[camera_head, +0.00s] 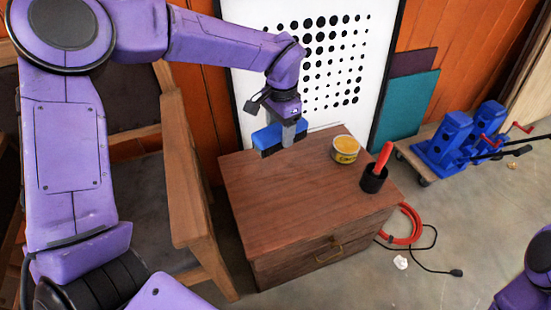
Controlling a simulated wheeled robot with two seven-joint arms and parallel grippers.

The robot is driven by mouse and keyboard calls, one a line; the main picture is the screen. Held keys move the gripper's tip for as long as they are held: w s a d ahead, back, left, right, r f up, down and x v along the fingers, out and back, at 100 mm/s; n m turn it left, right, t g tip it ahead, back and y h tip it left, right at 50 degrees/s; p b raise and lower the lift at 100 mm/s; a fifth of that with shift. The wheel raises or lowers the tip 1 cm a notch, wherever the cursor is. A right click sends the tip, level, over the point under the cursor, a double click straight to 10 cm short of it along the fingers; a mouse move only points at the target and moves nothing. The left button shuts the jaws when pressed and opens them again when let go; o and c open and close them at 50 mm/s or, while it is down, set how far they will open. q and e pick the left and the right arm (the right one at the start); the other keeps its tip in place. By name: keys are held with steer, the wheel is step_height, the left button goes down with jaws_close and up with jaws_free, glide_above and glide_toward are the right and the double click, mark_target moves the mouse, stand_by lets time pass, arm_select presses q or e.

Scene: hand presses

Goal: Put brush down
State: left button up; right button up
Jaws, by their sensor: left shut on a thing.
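My left gripper (288,117) comes down from my purple arm above the back left part of a wooden cabinet (265,215). It is shut on a blue, block-like thing, which I take to be the brush (270,139). The brush appears to be held above the back edge of the cabinet top; whether it touches the top is hard to tell. The grip itself is small and partly hidden. My right gripper is not in view; only a purple part of mine shows at the lower right corner.
A yellow tin (345,150) and a black cup (373,180) with a red-handled thing (383,158) stand on the cabinet's right side. Its front left top is clear. A wooden chair (185,170) is at left. Blue presses (445,147) and a red cable (408,226) lie right.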

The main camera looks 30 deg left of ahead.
arm_select(q)
steer(key=s+a+f+m, duration=0.3)
steer(key=s+a+f, duration=0.1)
steer(key=f, duration=0.4)
steer(key=w+a+f+b, duration=0.1)
steer(key=w+a+f, duration=0.1)
steer(key=w+f, duration=0.1)
steer(key=w+a+f+b, duration=0.1)
steer(key=w+a+f, duration=0.2)
steer(key=w+f, duration=0.1)
steer(key=w+a+f, duration=0.3)
steer(key=w, duration=0.1)
steer(key=shift+w+a+f+b, duration=0.15)
steer(key=shift+w+f+b, duration=0.1)
steer(key=shift+b, duration=0.15)
steer(key=shift+f, duration=1.5)
steer(key=shift+f+b, duration=0.15)
steer(key=shift+b, duration=0.3)
steer(key=o, duration=1)
